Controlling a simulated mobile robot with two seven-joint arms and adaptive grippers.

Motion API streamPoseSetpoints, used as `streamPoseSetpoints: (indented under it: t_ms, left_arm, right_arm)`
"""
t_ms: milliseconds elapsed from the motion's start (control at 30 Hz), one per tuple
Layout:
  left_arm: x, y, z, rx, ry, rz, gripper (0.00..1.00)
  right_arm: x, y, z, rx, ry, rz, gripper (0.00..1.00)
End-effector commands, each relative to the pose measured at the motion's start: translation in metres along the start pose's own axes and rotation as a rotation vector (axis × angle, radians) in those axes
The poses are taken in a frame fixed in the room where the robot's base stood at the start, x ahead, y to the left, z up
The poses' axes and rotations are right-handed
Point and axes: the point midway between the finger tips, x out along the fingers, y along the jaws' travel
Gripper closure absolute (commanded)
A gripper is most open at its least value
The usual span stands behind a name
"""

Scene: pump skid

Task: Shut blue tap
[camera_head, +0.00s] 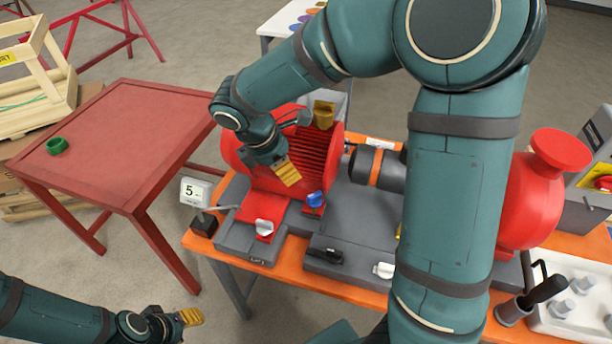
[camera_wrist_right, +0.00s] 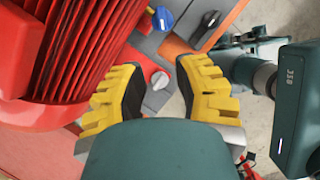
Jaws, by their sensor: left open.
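The blue tap (camera_head: 314,200) sits on a red block at the front of the red motor (camera_head: 285,150). Its handle also shows near the top of the right wrist view (camera_wrist_right: 162,18). My right gripper (camera_head: 306,143) is open and empty, above and in front of the motor's ribs, apart from the blue tap. In the right wrist view its yellow fingers (camera_wrist_right: 160,75) are wide apart, with a white tap (camera_wrist_right: 159,80) seen between them and the blue tap beyond. My left gripper (camera_head: 190,317) is open and empty at the lower left, away from the skid.
A red table (camera_head: 110,140) with a green ring (camera_head: 57,145) stands left. Floor between is clear.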

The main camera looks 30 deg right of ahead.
Motion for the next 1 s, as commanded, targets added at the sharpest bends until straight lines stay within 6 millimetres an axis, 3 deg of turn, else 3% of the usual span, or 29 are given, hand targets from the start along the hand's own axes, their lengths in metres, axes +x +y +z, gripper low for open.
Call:
streamPoseSetpoints:
  t_ms: [133, 267, 700, 1000]
  left_arm:
    - [-0.001, 0.0, 0.0, -0.001, -0.001, 0.0, 0.53]
    - [0.001, -0.001, 0.001, -0.001, -0.001, -0.001, 0.53]
    - [0.011, -0.004, 0.001, -0.001, 0.0, -0.003, 0.53]
    - [0.015, -0.005, 0.002, -0.001, 0.001, -0.004, 0.53]
  right_arm:
    - [0.002, -0.007, -0.001, 0.0, -0.002, 0.001, 0.7]
    - [0.017, -0.006, -0.002, -0.001, -0.003, -0.001, 0.7]
    - [0.1, -0.006, -0.002, -0.002, -0.003, -0.002, 0.7]
    - [0.133, -0.005, -0.001, -0.001, -0.001, 0.001, 0.7]
